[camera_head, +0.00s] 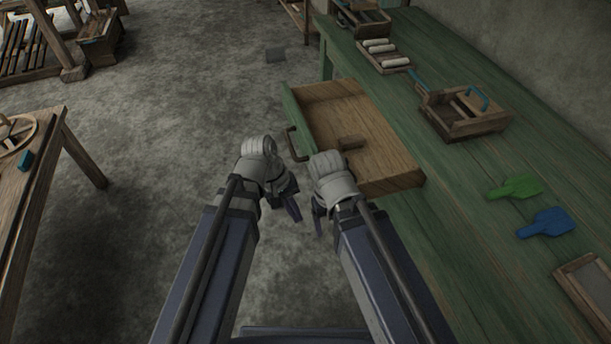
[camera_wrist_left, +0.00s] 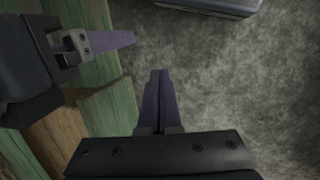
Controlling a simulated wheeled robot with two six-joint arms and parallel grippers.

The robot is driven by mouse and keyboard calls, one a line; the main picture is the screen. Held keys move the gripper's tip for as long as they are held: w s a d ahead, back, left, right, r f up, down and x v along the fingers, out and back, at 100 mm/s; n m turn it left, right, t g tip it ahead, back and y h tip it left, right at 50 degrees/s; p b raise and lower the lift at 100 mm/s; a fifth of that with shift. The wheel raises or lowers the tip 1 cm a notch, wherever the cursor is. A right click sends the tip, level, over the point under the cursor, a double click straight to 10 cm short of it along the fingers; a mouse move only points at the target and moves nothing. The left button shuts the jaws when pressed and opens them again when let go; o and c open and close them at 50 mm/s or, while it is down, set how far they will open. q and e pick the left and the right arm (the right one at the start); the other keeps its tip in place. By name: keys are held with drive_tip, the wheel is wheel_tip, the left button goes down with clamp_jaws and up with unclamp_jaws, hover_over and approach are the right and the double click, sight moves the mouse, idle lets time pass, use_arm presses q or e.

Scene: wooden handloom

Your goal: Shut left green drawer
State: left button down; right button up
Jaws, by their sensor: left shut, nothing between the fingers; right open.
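The green drawer (camera_head: 293,115) is pulled out from the green workbench, and its bare wooden inside faces up. Its dark curved handle (camera_head: 294,146) is on the green front panel. My left gripper (camera_head: 292,208) is shut and empty, in front of the drawer and apart from the handle. Its closed fingertips also show in the left wrist view (camera_wrist_left: 159,78). My right gripper (camera_head: 319,222) is open beside it, near the drawer's near front corner; its fingers are partly hidden by its wrist.
The green workbench (camera_head: 450,180) runs along the right, holding a wooden tool caddy (camera_head: 463,115), a green paddle (camera_head: 515,187) and a blue paddle (camera_head: 547,223). A wooden table (camera_head: 42,190) stands at the left. The concrete floor between is mostly clear.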

use_arm(q)
drive_tip(key=w+f+n+h+b, duration=0.4)
drive_tip(key=f+n+b, duration=0.1)
drive_tip(key=b, duration=0.2)
drive_tip(key=w+a+r+n+t+h+b, duration=0.3)
drive_tip(key=w+a+n+t+h+b, duration=0.55)
drive_tip(key=a+n+b, duration=0.5)
drive_tip(key=w+d+g, duration=0.1)
drive_tip(key=w+d, duration=0.1)
drive_tip(key=d, duration=0.5)
drive_tip(key=w+d+b, duration=0.1)
drive_tip(key=w+d, duration=0.2)
drive_tip(key=d, duration=0.5)
drive_tip(key=shift+w+d+f+g+h, duration=0.25)
drive_tip(key=shift+g+h, duration=0.1)
drive_tip(key=shift+h, duration=0.1)
